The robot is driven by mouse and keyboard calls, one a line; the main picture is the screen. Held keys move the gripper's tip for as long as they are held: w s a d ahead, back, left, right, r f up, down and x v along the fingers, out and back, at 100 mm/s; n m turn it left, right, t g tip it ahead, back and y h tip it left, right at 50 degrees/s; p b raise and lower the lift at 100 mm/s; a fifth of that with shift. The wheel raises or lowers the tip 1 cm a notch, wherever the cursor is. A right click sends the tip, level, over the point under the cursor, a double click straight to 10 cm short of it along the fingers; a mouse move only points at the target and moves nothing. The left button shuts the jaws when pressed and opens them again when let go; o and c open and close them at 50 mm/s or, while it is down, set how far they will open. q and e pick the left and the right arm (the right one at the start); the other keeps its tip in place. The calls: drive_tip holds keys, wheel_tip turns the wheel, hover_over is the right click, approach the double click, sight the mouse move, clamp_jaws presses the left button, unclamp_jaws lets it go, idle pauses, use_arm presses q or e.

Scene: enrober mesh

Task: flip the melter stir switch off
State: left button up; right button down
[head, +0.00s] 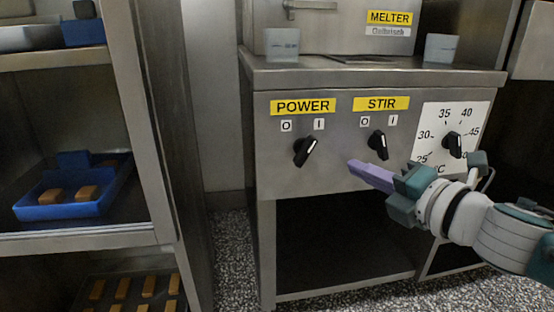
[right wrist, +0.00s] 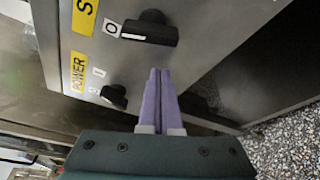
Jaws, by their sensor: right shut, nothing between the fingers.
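The STIR switch (head: 378,145) is a black rotary knob on the steel melter panel, under a yellow STIR label (head: 381,104) with O and I marks. Its handle is tilted up-left in the head view. In the right wrist view the same STIR knob (right wrist: 150,29) has its white-marked end toward the O. My right gripper (head: 352,165) is shut and empty, its purple fingers just below and left of the STIR knob. In the right wrist view the fingertips (right wrist: 159,72) appear apart from the knob. My left gripper is out of view.
The POWER knob (head: 305,150) is left of the fingers, its handle tilted toward I. A temperature dial (head: 453,144) is behind my right wrist. Two cups (head: 282,44) (head: 441,48) stand on the melter top. A rack with a blue tray (head: 68,210) stands at left.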

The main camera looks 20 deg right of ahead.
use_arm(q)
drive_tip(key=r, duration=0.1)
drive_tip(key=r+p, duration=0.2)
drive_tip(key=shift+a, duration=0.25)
use_arm(e)
drive_tip(key=s+r, duration=0.1)
drive_tip(key=s, duration=0.9)
drive_tip(key=shift+d, duration=0.15)
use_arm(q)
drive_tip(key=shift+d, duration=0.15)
use_arm(e)
drive_tip(key=shift+d, duration=0.1)
drive_tip(key=shift+w, duration=0.1)
